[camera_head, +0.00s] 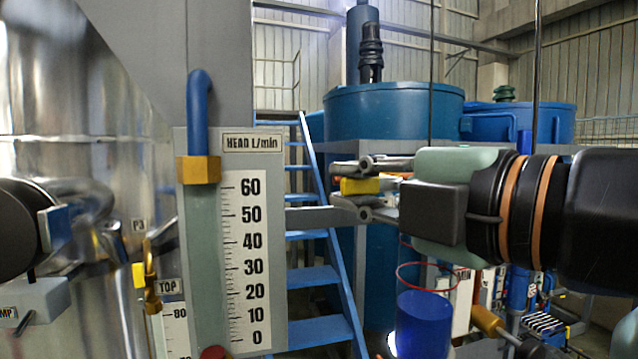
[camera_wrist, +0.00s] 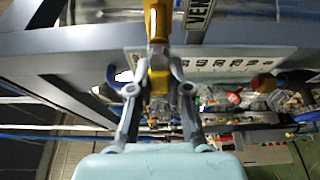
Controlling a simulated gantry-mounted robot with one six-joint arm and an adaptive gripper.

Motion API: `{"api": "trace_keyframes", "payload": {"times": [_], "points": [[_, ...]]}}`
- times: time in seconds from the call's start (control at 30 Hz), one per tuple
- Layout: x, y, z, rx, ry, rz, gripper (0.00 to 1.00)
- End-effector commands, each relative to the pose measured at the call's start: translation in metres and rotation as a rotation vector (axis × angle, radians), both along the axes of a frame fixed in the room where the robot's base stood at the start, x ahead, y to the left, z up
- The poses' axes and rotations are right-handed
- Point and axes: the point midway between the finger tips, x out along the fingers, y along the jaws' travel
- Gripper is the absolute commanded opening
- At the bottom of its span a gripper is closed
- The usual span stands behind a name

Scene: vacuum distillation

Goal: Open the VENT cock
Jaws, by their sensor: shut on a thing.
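My gripper (camera_head: 358,187) reaches in from the right in the head view, its fingers closed around a small yellow piece (camera_head: 361,186). In the wrist view my gripper (camera_wrist: 159,80) has its two fingers on either side of the yellow VENT cock (camera_wrist: 157,20), which runs down from the top edge to between the fingertips. A plate with VENT lettering (camera_wrist: 197,14), partly cut off, lies just right of it. The fingertips hide part of the cock, and I cannot tell its exact handle angle.
A HEAD L/min gauge (camera_head: 245,255) stands left of my gripper in the head view. Blue stairs (camera_head: 315,275) and a large blue tank (camera_head: 390,112) are behind. A blue cylinder (camera_head: 423,325) is below my gripper. A yellow TOP cock (camera_head: 150,285) is at the left.

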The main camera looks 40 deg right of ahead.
Motion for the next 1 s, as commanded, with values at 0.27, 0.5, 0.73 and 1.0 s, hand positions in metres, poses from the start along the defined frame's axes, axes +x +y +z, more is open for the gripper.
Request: {"api": "trace_keyframes", "payload": {"times": [0.27, 0.5, 0.73, 1.0], "points": [[0.0, 0.0, -0.001, 0.0, 0.002, 0.001, 0.44], [0.0, 0.0, -0.001, 0.001, 0.002, 0.0, 0.44], [-0.023, -0.002, 0.0, -0.002, -0.001, -0.005, 0.44], [-0.09, -0.004, 0.0, -0.002, 0.001, -0.006, 0.44]]}}
